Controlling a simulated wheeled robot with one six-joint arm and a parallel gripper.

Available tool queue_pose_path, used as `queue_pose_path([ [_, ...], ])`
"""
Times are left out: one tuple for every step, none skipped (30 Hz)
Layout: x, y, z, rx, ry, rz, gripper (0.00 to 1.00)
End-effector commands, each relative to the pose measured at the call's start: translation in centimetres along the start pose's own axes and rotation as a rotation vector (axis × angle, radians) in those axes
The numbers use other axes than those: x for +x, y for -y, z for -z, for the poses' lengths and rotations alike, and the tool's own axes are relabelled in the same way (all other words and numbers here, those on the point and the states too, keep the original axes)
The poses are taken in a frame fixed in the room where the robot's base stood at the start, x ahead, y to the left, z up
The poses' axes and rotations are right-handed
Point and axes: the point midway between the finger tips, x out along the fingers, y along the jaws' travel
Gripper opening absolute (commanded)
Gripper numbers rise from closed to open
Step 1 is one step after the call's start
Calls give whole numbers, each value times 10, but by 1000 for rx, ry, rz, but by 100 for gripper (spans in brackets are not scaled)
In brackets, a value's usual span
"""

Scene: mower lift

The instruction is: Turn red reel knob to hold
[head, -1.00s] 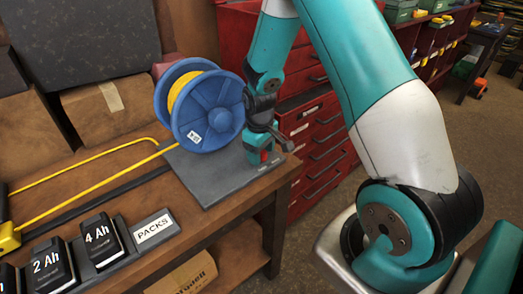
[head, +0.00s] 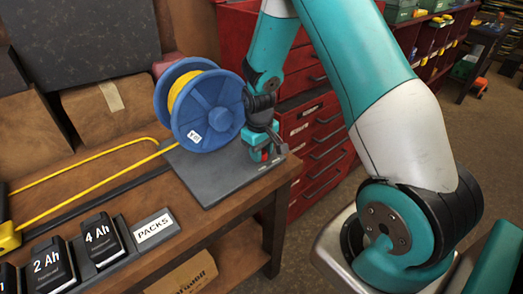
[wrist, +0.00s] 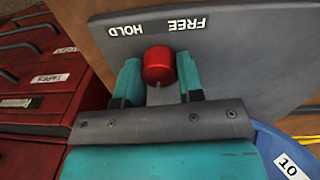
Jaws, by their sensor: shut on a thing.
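The red reel knob (wrist: 158,66) stands on the grey base plate (wrist: 240,50), at the plate's front right corner in the head view. In the wrist view my gripper (wrist: 160,82) has one teal finger on each side of the knob and is shut on it. The words HOLD (wrist: 126,30) and FREE (wrist: 187,25) appear upside down on the plate, HOLD to the left and FREE to the right. In the head view my gripper (head: 264,154) covers most of the knob. The knob's pointing direction cannot be made out.
The blue reel (head: 207,112) with yellow cord stands on the plate close beside my gripper. A red drawer cabinet (head: 318,140) is to the right, past the bench edge. Battery packs (head: 100,238) and a PACKS label (head: 154,229) lie at front left.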

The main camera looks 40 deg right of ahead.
Motion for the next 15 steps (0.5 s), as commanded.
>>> queue_pose_path([
  [0, 0, 0, 38, 3, -1, 11],
  [0, 0, 0, 64, 4, -1, 11],
  [0, 0, 0, 100, 6, -1, 11],
  [0, 0, 0, 127, 8, -1, 11],
  [0, 0, 0, 155, 9, -1, 11],
  [0, 0, 0, 194, 11, -1, 11],
  [0, -1, 0, 222, 12, -1, 11],
  [0, -1, 0, 251, 13, -1, 11],
  [0, -1, 0, 289, 15, -1, 11],
  [0, -1, 0, 318, 16, -1, 11],
  [0, -1, 0, 346, 17, -1, 11],
  [0, -1, 0, 384, 19, -2, 11],
  [0, -1, 0, 413, 20, -2, 11],
  [0, -1, 0, 441, 21, -2, 11],
  [0, -1, 0, 479, 23, -2, 11],
])
